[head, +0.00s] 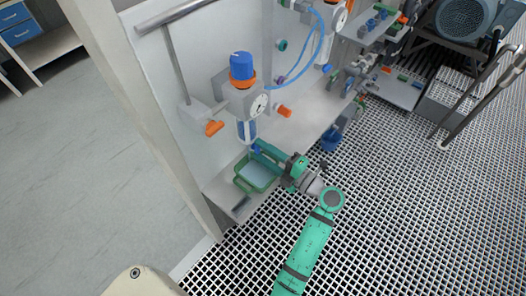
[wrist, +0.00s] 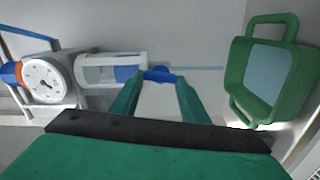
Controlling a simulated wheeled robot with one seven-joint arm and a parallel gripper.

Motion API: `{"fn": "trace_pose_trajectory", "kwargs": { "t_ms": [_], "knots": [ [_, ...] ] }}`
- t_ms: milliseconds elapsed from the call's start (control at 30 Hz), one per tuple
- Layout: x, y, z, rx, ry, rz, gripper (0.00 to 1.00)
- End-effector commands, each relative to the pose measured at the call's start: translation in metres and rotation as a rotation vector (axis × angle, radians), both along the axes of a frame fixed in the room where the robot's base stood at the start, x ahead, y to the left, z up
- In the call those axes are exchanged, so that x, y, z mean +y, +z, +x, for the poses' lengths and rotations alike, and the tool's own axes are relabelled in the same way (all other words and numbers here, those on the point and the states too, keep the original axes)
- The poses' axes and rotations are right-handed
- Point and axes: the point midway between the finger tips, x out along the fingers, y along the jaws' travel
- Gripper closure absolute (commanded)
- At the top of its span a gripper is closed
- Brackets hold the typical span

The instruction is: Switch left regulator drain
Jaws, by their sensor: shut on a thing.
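The left regulator (head: 240,98) is on the white panel in the head view, with a blue knob on top, an orange ring and a round gauge (head: 259,104). Its clear bowl (head: 247,131) hangs below. The wrist view shows the regulator sideways, with its gauge (wrist: 43,81) and bowl (wrist: 106,71). The blue drain (wrist: 158,74) is at the bowl's end. My green gripper (wrist: 157,84) has its fingertips on either side of the drain and is shut on it. In the head view my gripper (head: 259,149) is just under the bowl, partly hiding the drain.
A green tray (head: 239,182) with handles sits below the regulator, close to my gripper; it is at the right in the wrist view (wrist: 236,75). An orange-handled valve (head: 214,128) is left of the regulator. A second regulator (head: 337,20) stands further along. Grated floor lies to the right.

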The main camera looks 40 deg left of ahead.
Motion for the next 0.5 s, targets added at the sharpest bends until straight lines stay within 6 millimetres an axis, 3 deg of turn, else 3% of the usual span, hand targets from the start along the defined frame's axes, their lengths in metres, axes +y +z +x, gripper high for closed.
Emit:
{"fn": "trace_pose_trajectory", "kwargs": {
  "t_ms": [433,467,500],
  "knots": [
    [-0.0022,-0.0017,0.0012,-0.008,-0.006,-0.004,0.82],
    [-0.0022,-0.0018,0.0013,-0.008,-0.006,-0.004,0.55],
    [-0.0022,-0.0018,0.0013,-0.008,-0.006,-0.004,0.45]
  ]
}}
